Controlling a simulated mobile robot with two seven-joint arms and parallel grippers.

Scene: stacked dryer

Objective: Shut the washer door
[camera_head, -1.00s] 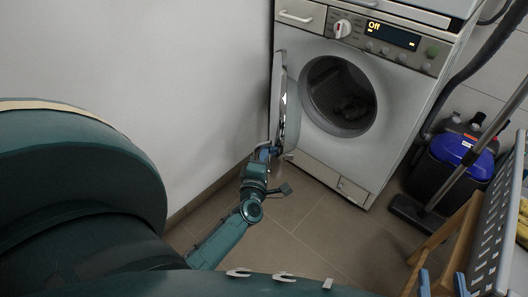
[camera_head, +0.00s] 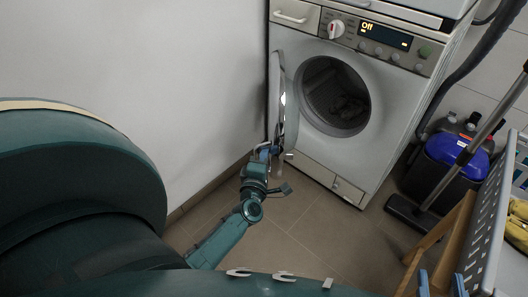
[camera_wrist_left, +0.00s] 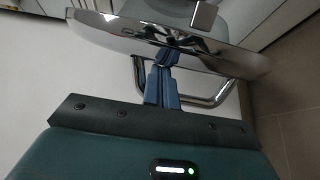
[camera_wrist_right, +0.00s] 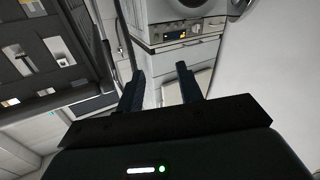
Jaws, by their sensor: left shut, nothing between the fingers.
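The washer (camera_head: 390,88) stands at the upper middle of the head view. Its door (camera_head: 282,105) is open, swung out to the left and seen nearly edge-on, with the round drum opening (camera_head: 335,95) uncovered. In the left wrist view the door's chrome rim (camera_wrist_left: 115,37) and its looped chrome handle (camera_wrist_left: 205,102) show. My left gripper (camera_head: 268,151) is at the door's lower edge. Its fingers (camera_wrist_left: 165,62) are together at the handle, with nothing between them; I cannot tell whether they touch it. My right gripper (camera_head: 442,284) is open and empty, away from the door.
A white wall (camera_head: 150,80) is close on the left of the door. A blue-lidded bin (camera_head: 455,155) and a floor nozzle on a tube (camera_head: 408,214) stand right of the washer. A grey crate (camera_head: 492,225) is at the right edge. The floor (camera_head: 310,240) before the washer is clear.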

